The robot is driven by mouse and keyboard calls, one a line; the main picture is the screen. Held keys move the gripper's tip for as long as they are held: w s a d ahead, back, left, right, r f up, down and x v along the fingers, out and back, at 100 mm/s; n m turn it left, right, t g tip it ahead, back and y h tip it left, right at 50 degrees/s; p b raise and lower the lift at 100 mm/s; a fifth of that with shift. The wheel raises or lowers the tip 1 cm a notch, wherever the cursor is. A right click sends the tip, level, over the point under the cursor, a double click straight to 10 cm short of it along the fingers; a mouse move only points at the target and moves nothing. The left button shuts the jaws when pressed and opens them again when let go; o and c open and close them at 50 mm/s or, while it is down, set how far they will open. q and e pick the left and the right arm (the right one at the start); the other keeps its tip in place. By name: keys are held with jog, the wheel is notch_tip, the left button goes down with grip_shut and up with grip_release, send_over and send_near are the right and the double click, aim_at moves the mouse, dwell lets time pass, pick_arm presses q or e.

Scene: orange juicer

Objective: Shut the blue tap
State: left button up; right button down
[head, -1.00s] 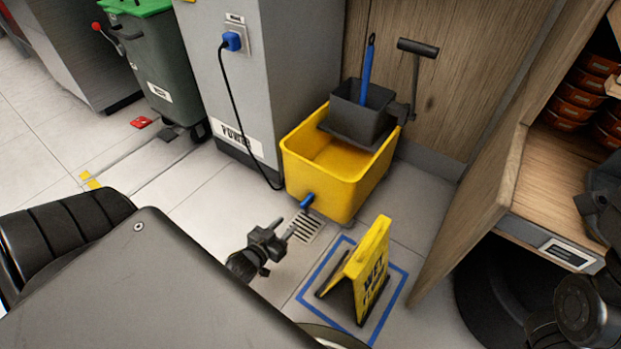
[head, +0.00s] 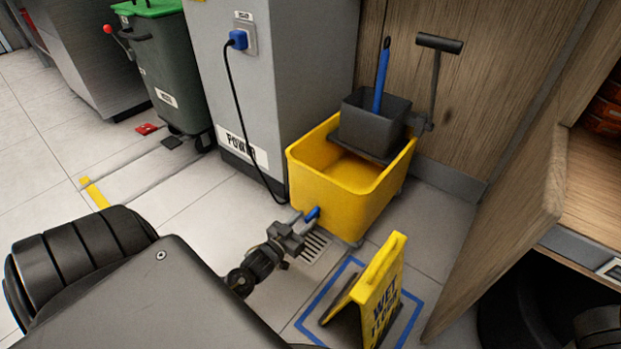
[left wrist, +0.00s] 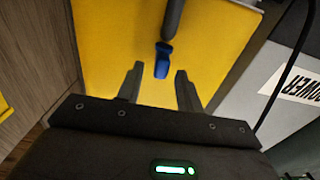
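The blue tap (head: 312,214) sticks out low on the front of the yellow mop bucket (head: 325,188). My left gripper (head: 301,219) is close in front of the tap, just to its left in the head view. In the left wrist view the tap (left wrist: 162,60) lies beyond and between the two spread fingertips (left wrist: 158,78), with the yellow bucket wall (left wrist: 110,40) behind it. The left gripper is open and holds nothing. I cannot tell whether a finger touches the tap. My right gripper is not in view.
A floor drain (head: 314,246) lies below the tap. A yellow wet floor sign (head: 380,290) stands inside a blue taped square to the right. A grey power cabinet (head: 240,100) with a black cable (head: 238,115) stands left of the bucket. A wooden cabinet is on the right.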

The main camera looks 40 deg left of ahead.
aim_at(306, 220)
pick_arm(q)
jog(key=shift+w+b, duration=0.5)
jog(key=shift+w, duration=1.1)
grip_shut()
